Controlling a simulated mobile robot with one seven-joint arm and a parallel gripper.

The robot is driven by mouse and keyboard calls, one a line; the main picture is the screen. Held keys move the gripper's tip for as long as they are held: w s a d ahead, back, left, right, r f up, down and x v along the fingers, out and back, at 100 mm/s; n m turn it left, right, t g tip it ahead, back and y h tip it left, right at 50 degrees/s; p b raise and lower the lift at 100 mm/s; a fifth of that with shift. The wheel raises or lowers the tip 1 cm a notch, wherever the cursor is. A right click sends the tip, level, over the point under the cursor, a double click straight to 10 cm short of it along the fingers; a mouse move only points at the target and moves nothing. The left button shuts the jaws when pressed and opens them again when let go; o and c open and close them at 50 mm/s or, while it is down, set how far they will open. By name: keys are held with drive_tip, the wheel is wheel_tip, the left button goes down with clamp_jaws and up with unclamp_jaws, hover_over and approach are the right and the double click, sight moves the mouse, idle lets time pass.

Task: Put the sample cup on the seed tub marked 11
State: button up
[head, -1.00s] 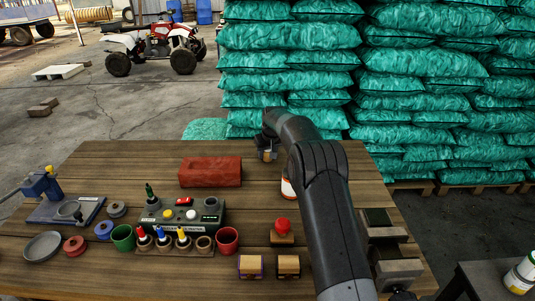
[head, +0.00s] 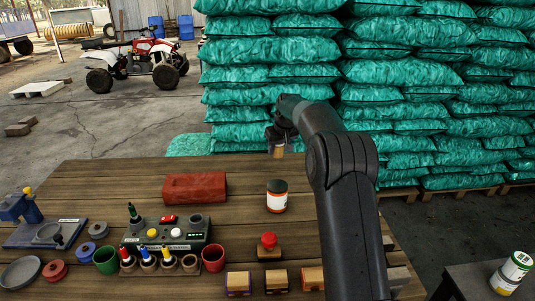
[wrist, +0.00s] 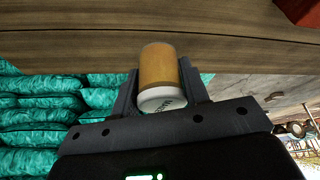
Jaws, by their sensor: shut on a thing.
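The sample cup (wrist: 158,68), amber with a white end bearing small dark print, is between my gripper's fingers (wrist: 157,92) in the wrist view. The fingers are shut on it. In the head view my gripper (head: 279,142) holds the cup (head: 279,151) near the table's back edge, in front of the teal sacks. Two stacked white tubs, the upper with a green label (head: 517,265) and the lower with a yellow band (head: 503,282), stand at the far right. I cannot read a number 11 on either.
A dark side stand (head: 465,275) is at lower right. Teal sacks (head: 270,80) rise behind.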

drive_tip(key=shift+s+d+r, duration=0.2)
drive_tip(key=shift+d+r, duration=0.15)
drive_tip(key=shift+d, duration=0.2)
drive_tip(key=s+d+f+m+h, duration=0.15)
drive_tip(key=s+d, duration=0.35)
drive_tip(key=d, duration=1)
drive_tip(key=s+d+r+m+h, duration=0.1)
drive_tip(key=s+d+m, duration=0.3)
drive_tip(key=d, duration=1)
drive_tip(key=s+d+f+m+h, duration=0.15)
drive_tip(key=s+d, duration=0.45)
drive_tip(key=d, duration=0.9)
drive_tip(key=s+d+m+g, duration=0.1)
drive_tip(key=s+d+m, duration=0.2)
drive_tip(key=s+d, duration=0.8)
drive_tip(key=s+d+f+m+h, duration=0.15)
drive_tip(key=s+d, duration=0.55)
drive_tip(key=s, duration=0.8)
drive_tip(key=s+d+m+g, duration=0.1)
drive_tip(key=s+d+m, duration=0.3)
drive_tip(key=s+d, duration=0.7)
hover_over(525, 256)
drive_tip(key=a, duration=0.1)
drive_tip(key=f, duration=0.4)
drive_tip(key=s+f, duration=0.1)
drive_tip(key=f, duration=0.1)
drive_tip(key=shift+a, duration=0.1)
drive_tip(key=shift+w+f, duration=0.1)
drive_tip(key=shift+w, duration=0.05)
drive_tip(key=shift+f, duration=1.9)
